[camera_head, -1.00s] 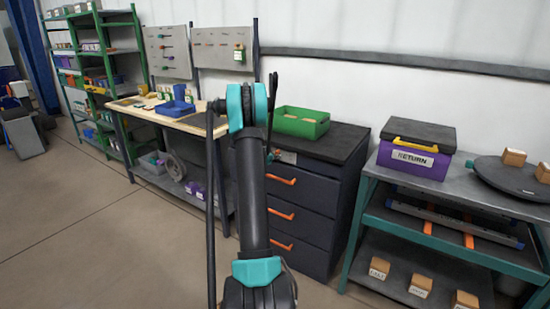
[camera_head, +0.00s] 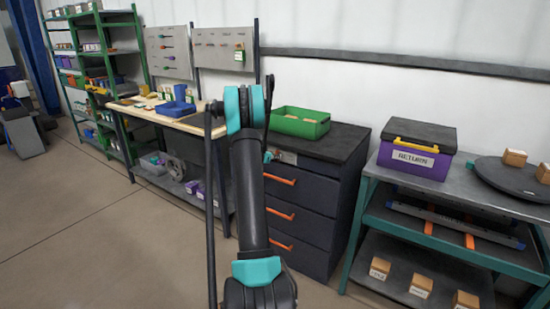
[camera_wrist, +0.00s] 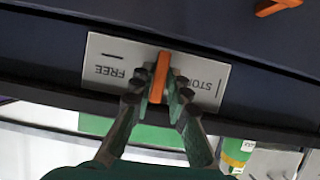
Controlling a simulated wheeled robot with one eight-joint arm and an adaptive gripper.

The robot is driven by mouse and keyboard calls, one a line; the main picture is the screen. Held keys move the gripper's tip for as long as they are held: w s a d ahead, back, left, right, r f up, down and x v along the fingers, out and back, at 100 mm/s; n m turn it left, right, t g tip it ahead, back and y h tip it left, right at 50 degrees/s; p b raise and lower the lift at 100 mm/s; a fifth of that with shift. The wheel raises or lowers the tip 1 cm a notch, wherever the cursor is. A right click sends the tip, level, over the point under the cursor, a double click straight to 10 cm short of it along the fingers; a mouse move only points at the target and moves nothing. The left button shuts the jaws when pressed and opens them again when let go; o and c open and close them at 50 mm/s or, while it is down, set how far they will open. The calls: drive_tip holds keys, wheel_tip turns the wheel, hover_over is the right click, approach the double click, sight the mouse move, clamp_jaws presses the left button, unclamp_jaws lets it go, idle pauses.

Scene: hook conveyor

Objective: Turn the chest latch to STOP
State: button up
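The chest latch is an orange handle (camera_wrist: 159,78) on a grey plate (camera_wrist: 104,62) on the dark drawer chest (camera_head: 335,185). In the wrist view the plate appears upside down, with FREE on the left and STOP on the right. The handle stands nearly upright in the picture, between the two words, and covers part of the STOP side. My gripper (camera_wrist: 160,84) has one finger on each side of the handle, close against it, and looks shut on it. In the head view my arm hides most of the gripper and the latch; a bit of the plate (camera_head: 287,157) shows.
A green bin (camera_head: 300,122) stands on the chest, above orange drawer handles (camera_head: 280,181). The workbench (camera_head: 190,122) is to the left. The bench at right holds a purple RETURN box (camera_head: 414,160) and a dark round plate (camera_head: 500,180).

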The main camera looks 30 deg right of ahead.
drive_tip(key=shift+o, duration=1.2)
drive_tip(key=v, duration=1.2)
drive_tip(key=shift+s+a, duration=0.1)
drive_tip(key=shift+a, duration=0.05)
drive_tip(key=s+a+n+y, duration=0.3)
drive_tip(key=s+a, duration=0.4)
drive_tip(key=a, duration=0.3)
drive_tip(key=s+a+n+y, duration=0.3)
drive_tip(key=s+a, duration=0.5)
drive_tip(key=a, duration=0.2)
drive_tip(key=s+a+f+n+y, duration=0.2)
drive_tip(key=s+a+n+y, duration=0.1)
drive_tip(key=s+a, duration=0.7)
drive_tip(key=s+a+f+n+y, duration=0.3)
drive_tip(key=s+a+n, duration=0.1)
drive_tip(key=s+a, duration=0.6)
drive_tip(key=shift+s+f+g, duration=0.3)
drive_tip(key=shift+s+g, duration=0.1)
drive_tip(key=shift+s, duration=0.15)
